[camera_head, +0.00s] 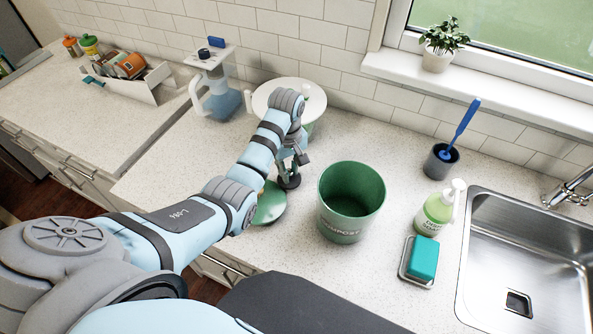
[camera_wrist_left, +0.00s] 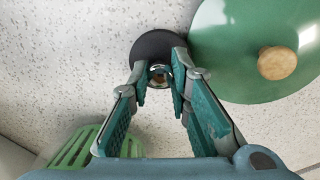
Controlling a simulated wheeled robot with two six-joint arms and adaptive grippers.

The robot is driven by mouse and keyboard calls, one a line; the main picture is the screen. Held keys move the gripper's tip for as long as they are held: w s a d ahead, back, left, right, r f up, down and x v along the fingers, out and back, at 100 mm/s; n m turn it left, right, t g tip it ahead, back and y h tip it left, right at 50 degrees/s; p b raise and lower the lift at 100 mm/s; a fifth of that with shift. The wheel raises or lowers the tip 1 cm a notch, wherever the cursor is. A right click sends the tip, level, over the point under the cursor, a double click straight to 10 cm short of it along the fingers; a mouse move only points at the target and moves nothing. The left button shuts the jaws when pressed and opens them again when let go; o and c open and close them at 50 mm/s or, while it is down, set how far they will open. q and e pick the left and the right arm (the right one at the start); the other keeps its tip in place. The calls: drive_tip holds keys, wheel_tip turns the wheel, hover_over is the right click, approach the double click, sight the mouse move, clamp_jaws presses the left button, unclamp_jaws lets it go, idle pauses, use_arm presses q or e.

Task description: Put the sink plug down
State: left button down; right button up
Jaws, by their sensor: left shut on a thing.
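The sink plug (camera_wrist_left: 152,46) is a dark round disc with a metal knob, seen between the fingertips in the left wrist view. My left gripper (camera_wrist_left: 163,80) is shut on its knob. In the head view the gripper (camera_head: 290,163) points down at the counter, left of the green compost bin, with the dark plug (camera_head: 289,183) at its tips. The plug is close to the counter; I cannot tell whether it touches. My right gripper is not in view.
A green lid (camera_wrist_left: 235,60) with a wooden knob lies right beside the plug. The compost bin (camera_head: 342,222) stands open. A soap bottle (camera_head: 434,213), a teal sponge on a dish (camera_head: 404,270) and the steel sink (camera_head: 478,262) are to the right.

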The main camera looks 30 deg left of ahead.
use_arm(q)
drive_tip(key=shift+w+f, duration=0.1)
drive_tip(key=shift+f, duration=0.5)
drive_tip(key=c, duration=1.8)
unclamp_jaws()
drive_tip(key=o, duration=0.3)
